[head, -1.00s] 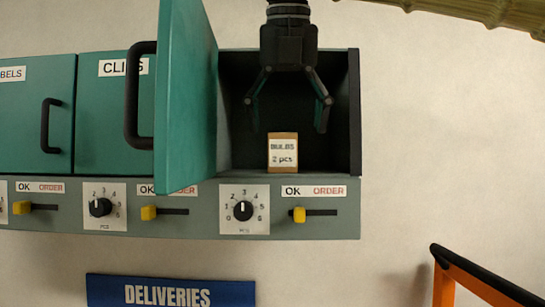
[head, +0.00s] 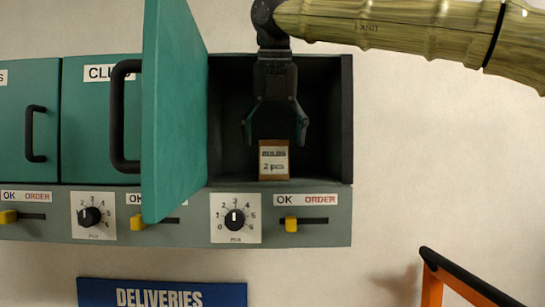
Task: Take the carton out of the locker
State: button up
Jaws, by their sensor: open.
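A small brown carton (head: 274,161) with a white label reading "2 pcs" stands upright on the floor of the open locker (head: 333,120). My gripper (head: 275,140) points down into the locker, right above and around the carton's upper part. Its fingers are spread, one on each side of the carton, with gaps showing. The upper line of the label is blurred. The locker's green door (head: 172,110) stands open at the left, with a black handle (head: 125,115).
Below the open locker are a dial (head: 235,217) and a yellow slider (head: 291,225) at the OK side. A blue DELIVERIES sign (head: 162,294) hangs lower. An orange and black frame (head: 460,285) is at the lower right.

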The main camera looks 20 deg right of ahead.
aim_at(274, 146)
jog(key=shift+p+x, duration=0.5)
jog(key=shift+x, duration=2)
jog(key=c, duration=1.4)
jog(key=shift+o, duration=0.2)
jog(key=shift+b, duration=0.4)
